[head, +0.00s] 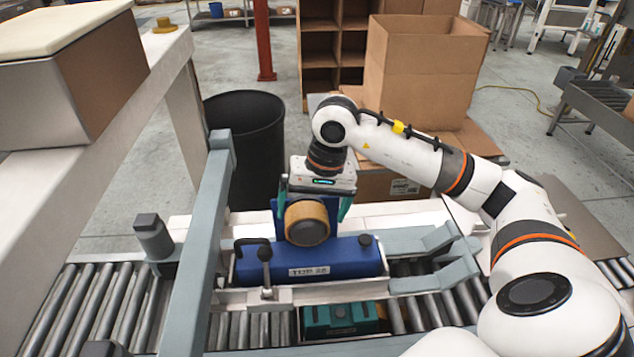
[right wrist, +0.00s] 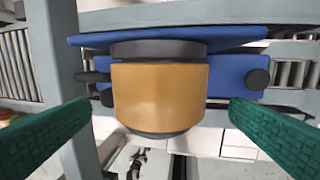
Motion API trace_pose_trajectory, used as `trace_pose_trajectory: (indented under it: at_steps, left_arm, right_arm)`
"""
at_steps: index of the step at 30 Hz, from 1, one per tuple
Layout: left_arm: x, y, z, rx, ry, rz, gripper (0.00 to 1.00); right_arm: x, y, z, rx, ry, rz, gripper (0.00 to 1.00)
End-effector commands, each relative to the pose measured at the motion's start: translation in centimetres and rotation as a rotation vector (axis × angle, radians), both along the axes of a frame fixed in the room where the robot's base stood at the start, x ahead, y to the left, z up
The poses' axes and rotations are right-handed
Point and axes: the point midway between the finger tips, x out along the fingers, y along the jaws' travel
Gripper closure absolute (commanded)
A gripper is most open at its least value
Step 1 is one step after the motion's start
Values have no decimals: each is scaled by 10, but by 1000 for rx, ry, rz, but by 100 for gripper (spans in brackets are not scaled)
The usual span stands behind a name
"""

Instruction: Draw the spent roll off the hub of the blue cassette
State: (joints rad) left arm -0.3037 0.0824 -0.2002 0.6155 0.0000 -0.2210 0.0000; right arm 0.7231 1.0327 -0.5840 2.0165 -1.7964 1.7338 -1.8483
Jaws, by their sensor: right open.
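The blue cassette (head: 345,262) lies in a grey cradle over the roller conveyor, with a label reading like "TOP 25" on its front. The spent roll (head: 307,222), tan with a dark core, sits on the cassette's hub, in front of an upright blue plate. My right gripper (head: 314,208) is above the roll, its green fingers open on either side. In the right wrist view the roll (right wrist: 160,95) lies between the two green fingers (right wrist: 172,140), apart from both. The blue plate and a dark flange show behind it. My left gripper is not in view.
A black clamp lever (head: 265,255) stands at the cassette's front left. A grey upright post (head: 205,235) rises left of it. A teal block (head: 340,318) sits below the cradle. A black bin (head: 250,140) and cardboard boxes (head: 425,70) stand behind.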

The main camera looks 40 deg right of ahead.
Motion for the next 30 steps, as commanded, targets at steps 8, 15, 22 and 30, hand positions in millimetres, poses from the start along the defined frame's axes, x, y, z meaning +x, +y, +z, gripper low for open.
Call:
trace_pose_trajectory:
  at_steps: [8, 15, 22, 30]
  left_arm:
    - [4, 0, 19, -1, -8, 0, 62]
    - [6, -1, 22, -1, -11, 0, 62]
    - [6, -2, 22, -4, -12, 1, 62]
    - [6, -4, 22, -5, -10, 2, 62]
  right_arm:
    - [4, 8, -43, 2, 3, 1, 0]
    - [6, 10, -58, 1, 0, 1, 0]
    - [6, 10, -59, 1, -1, 1, 0]
    - [6, 10, -59, 1, -1, 1, 41]
